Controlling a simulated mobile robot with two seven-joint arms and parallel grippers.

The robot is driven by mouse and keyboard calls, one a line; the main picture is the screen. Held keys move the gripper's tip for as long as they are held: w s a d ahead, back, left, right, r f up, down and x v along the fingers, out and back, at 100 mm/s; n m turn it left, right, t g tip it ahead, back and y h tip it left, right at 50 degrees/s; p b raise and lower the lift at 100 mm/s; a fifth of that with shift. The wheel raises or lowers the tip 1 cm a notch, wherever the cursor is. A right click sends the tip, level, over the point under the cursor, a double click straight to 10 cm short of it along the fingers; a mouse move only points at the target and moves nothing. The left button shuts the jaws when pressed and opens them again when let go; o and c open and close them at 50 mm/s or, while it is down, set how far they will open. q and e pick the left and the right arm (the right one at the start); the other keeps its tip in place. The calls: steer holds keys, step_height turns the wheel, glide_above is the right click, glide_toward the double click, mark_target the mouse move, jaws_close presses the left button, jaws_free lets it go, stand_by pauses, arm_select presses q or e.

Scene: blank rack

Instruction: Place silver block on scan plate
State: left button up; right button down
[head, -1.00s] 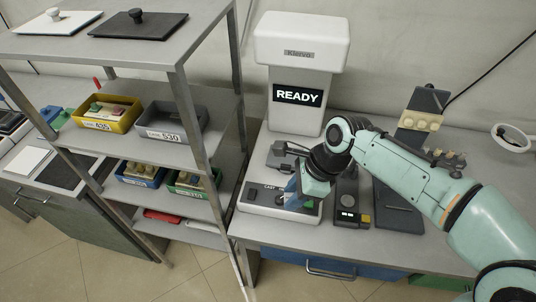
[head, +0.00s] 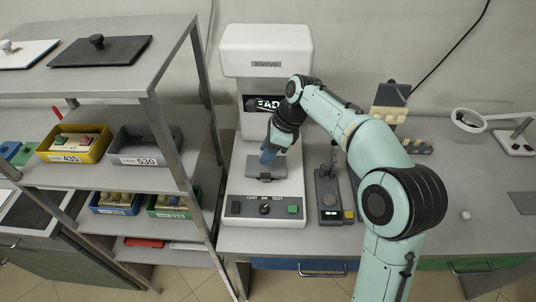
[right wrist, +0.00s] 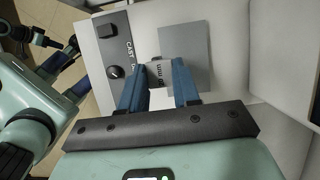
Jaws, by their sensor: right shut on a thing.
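The scanner (head: 265,50) is a white machine with a dark display and a base with a button panel. Its scan plate (head: 253,176) is a flat grey square on the base; it also shows in the right wrist view (right wrist: 187,40). My right gripper (head: 268,154) is over the plate, its blue fingers pointing down. In the right wrist view the fingers are shut on the silver block (right wrist: 162,75), a small grey piece marked "mm". The block overlaps the plate's edge in that view; I cannot tell whether it touches. My left gripper is not in view.
A metal rack (head: 150,110) with a yellow bin (head: 76,157), a grey bin (head: 143,160) and lower bins stands left of the scanner. A ring magnifier (head: 468,121) stands further right. Bench space at right is mostly clear.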

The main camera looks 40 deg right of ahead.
steer(key=w+d+f, duration=0.1)
steer(key=w+d, duration=0.1)
steer(key=w, duration=0.1)
steer(key=shift+d+f, duration=0.2)
steer(key=shift+f, duration=0.2)
steer(key=shift+s+f, duration=0.15)
steer(key=shift+f, duration=0.25)
step_height(320, 180, down, 4)
steer(key=shift+b, duration=0.6)
steer(key=shift+w+d+f, duration=0.1)
steer(key=shift+w+f, duration=0.1)
steer(key=shift+f, duration=0.15)
steer(key=c, duration=0.8)
jaws_free()
